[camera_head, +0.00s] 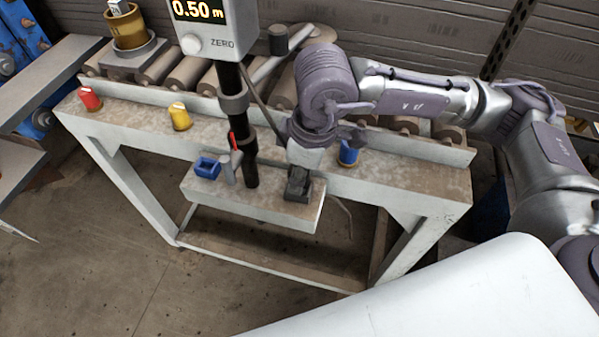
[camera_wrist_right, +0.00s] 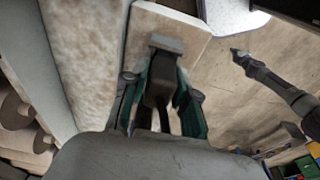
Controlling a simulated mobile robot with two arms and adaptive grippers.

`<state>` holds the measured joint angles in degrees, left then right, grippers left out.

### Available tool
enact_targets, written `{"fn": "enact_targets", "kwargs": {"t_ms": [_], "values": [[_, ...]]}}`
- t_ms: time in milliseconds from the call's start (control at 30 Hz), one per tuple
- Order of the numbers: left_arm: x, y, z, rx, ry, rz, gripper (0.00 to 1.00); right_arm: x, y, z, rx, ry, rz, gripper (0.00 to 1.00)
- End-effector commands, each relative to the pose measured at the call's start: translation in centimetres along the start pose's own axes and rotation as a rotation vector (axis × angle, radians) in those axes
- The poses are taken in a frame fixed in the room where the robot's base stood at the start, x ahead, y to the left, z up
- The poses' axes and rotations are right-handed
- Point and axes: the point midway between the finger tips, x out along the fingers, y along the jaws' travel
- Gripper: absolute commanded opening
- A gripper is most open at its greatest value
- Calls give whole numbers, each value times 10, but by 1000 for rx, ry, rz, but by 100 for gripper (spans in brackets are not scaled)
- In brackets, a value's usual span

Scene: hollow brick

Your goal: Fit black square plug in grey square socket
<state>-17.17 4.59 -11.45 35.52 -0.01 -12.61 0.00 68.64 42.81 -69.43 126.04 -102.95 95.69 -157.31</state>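The black square plug (camera_wrist_right: 158,84) sits between the green-edged fingers of my right gripper (camera_wrist_right: 163,88), which appear to touch its sides. The grey square socket (camera_wrist_right: 167,43) lies just past the plug, on the pale block. In the head view the right gripper (camera_head: 300,172) points down over the dark socket and plug (camera_head: 297,190) at the block's right end. Whether the plug is inside the socket or only above it is hidden. What looks like my left gripper (camera_wrist_right: 250,64) is at the right of the wrist view, away from the block, its fingers unclear.
A blue square socket (camera_head: 207,168) and a grey piece (camera_head: 229,167) stand on the block's left part. A black post (camera_head: 243,130) with a display rises beside them. Red (camera_head: 90,99), yellow (camera_head: 180,117) and blue (camera_head: 348,153) pieces stand on the bench behind, before the rollers.

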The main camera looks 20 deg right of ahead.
Motion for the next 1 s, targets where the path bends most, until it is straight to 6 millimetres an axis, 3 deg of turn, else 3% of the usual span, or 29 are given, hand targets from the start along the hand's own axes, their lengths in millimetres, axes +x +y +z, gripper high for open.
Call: {"fn": "enact_targets", "kwargs": {"t_ms": [33,100,133,533,1000], "values": [[0,0,0,0,0,0,0,0,0,0,0,0,0,41],[0,0,0,0,0,0,0,0,0,0,0,0,0,52],[0,0,0,0,0,0,0,0,0,0,0,0,0,53],[0,0,2,0,-2,0,0,-10,0,-1,0,2,1,53],[0,0,0,0,0,0,0,-100,0,-1,0,3,2,53]]}}
